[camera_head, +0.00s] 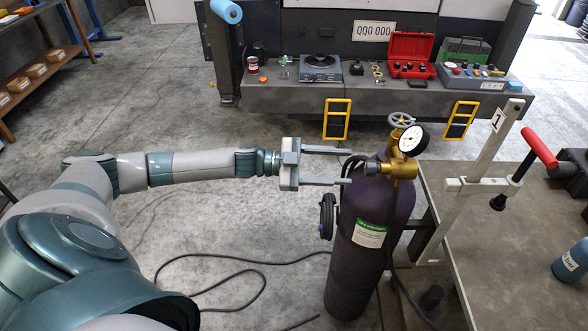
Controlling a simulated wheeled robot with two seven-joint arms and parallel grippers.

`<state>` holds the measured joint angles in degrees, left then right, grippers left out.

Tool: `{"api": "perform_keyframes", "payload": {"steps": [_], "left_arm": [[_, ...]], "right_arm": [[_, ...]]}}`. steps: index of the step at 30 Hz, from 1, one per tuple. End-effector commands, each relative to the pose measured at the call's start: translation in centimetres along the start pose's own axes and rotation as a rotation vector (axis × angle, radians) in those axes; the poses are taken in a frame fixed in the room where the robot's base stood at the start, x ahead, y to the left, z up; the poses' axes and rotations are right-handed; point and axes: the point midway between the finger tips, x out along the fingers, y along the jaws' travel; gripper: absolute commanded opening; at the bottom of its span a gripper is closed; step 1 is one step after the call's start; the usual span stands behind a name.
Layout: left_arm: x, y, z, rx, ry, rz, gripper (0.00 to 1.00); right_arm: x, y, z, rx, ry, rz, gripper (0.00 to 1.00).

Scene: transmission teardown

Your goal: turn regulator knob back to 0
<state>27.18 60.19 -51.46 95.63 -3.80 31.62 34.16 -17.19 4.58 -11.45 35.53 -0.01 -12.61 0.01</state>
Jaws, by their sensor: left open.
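A dark purple gas cylinder (365,240) stands upright on the floor at centre right. A brass regulator (395,168) sits on its top, with a round white-faced gauge (411,138) and a grey valve handwheel (401,120) above. A dark grey knob (371,167) projects from the regulator's left side. My left gripper (349,166) comes in from the left with its two fingers apart, one above and one below the level of the knob. Its fingertips end just left of the knob, and I cannot tell whether they touch anything. My right gripper is not in view.
A white clamp stand (470,185) rises close to the right of the cylinder at a workbench (525,225). A black hose (235,262) loops over the floor. A bench (290,97) with a scale and a red toolbox (411,55) stands behind.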

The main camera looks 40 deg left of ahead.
Motion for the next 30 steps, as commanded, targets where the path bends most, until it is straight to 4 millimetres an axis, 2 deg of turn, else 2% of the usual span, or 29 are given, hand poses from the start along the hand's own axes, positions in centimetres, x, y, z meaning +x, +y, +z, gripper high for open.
{"api": "perform_keyframes", "payload": {"steps": [1,3,15,21,30], "left_arm": [[-1.2,0.3,0.7,0.0,-0.005,0.0,0.51],[-2.5,0.3,0.6,0.0,-0.004,0.0,0.51],[-9.6,0.2,0.5,-0.001,-0.004,0.0,0.51],[-11.3,0.1,0.2,-0.001,-0.002,0.0,0.51],[-11.6,0.0,0.1,-0.001,-0.001,0.0,0.51]], "right_arm": [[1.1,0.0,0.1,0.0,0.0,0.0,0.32],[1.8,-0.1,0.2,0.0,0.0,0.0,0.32],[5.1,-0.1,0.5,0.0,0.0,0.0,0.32],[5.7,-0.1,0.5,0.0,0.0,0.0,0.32],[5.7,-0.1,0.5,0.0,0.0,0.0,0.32]]}}
